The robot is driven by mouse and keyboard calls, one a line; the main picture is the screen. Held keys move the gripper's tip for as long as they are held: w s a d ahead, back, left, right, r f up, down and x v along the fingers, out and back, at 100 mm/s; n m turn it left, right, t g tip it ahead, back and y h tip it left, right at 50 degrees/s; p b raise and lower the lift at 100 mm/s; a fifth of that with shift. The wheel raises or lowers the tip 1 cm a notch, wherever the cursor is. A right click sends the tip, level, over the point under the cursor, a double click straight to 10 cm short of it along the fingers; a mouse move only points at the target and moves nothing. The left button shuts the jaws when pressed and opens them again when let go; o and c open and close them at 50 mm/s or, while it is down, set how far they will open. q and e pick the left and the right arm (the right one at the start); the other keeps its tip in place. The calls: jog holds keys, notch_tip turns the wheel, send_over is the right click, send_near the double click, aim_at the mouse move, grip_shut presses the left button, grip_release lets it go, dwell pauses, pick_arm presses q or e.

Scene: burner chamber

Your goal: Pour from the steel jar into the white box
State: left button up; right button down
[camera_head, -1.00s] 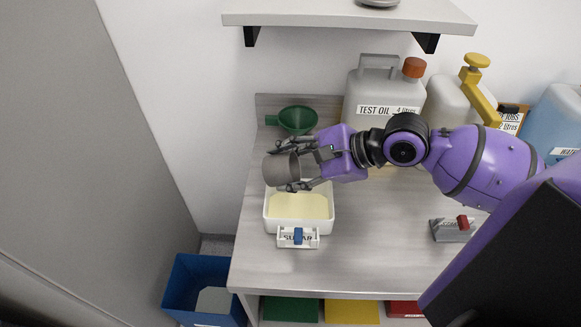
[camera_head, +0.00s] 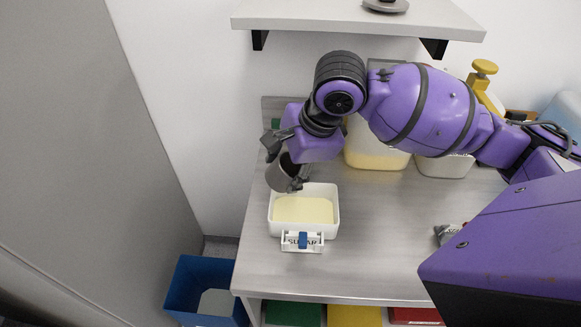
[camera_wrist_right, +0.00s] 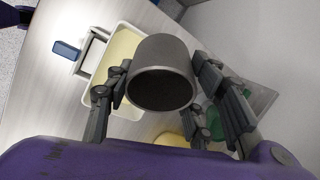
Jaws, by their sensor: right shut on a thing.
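The steel jar (camera_head: 281,177) is a grey cylinder held in my right gripper (camera_head: 284,163), just behind the white box. It looks closer to upright, with a slight lean, and its dark mouth shows. In the right wrist view the jar (camera_wrist_right: 163,75) sits between the two fingers of the gripper (camera_wrist_right: 165,90), and its inside looks empty and dark. The white box (camera_head: 275,228) stands on the bench with a pale yellow content and a label holder with a blue clip at its front. The box also shows in the right wrist view (camera_wrist_right: 97,104). My left gripper is not in view.
Large canisters (camera_head: 375,155) stand at the back, partly hidden by my arm. A shelf (camera_head: 350,18) hangs above. A blue bin (camera_head: 187,290) stands on the floor at left.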

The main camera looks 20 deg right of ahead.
jog(key=shift+g+h, duration=0.7)
jog(key=shift+h, duration=0.4)
jog(key=shift+w+a+f+g+h, duration=0.15)
jog(key=shift+f+g+h, duration=0.2)
jog(key=shift+h, duration=0.35)
jog(key=shift+d+n+g+h, duration=0.3)
jog(key=shift+g+h, duration=0.15)
jog(key=shift+h, duration=0.35)
jog(key=shift+f+h, duration=0.15)
jog(key=shift+h, duration=0.15)
jog(key=shift+s+f, duration=0.1)
jog(key=shift+s, duration=0.1)
